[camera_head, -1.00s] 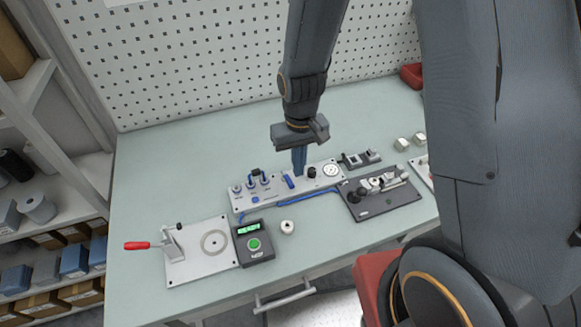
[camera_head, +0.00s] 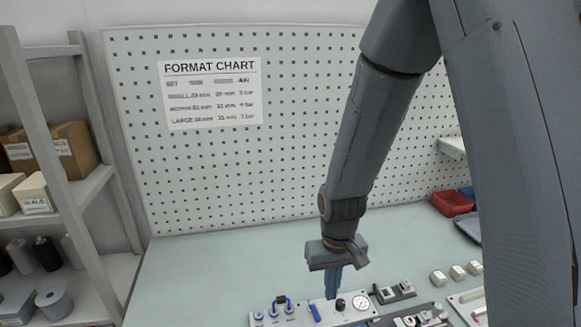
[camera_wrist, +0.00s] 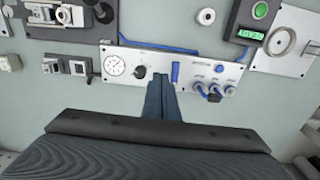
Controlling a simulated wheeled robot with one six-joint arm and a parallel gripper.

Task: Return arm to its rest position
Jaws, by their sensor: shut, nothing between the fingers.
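My gripper (camera_head: 333,284) hangs down from my arm over the white control panel (camera_head: 283,317) on the bench. Its blue-grey fingers are together with nothing between them. In the wrist view my gripper (camera_wrist: 162,100) points at the panel (camera_wrist: 140,53), between a black knob (camera_wrist: 139,73) and a blue lever (camera_wrist: 175,72). The fingers overlap the panel's edge in that view; whether they touch it I cannot tell.
A pegboard with a format chart (camera_head: 213,92) stands behind the bench (camera_head: 200,265). Shelves with boxes (camera_head: 35,193) are at left. A red bin (camera_head: 452,203) and several pale blocks (camera_head: 457,272) lie at right. The bench left of the panel looks clear.

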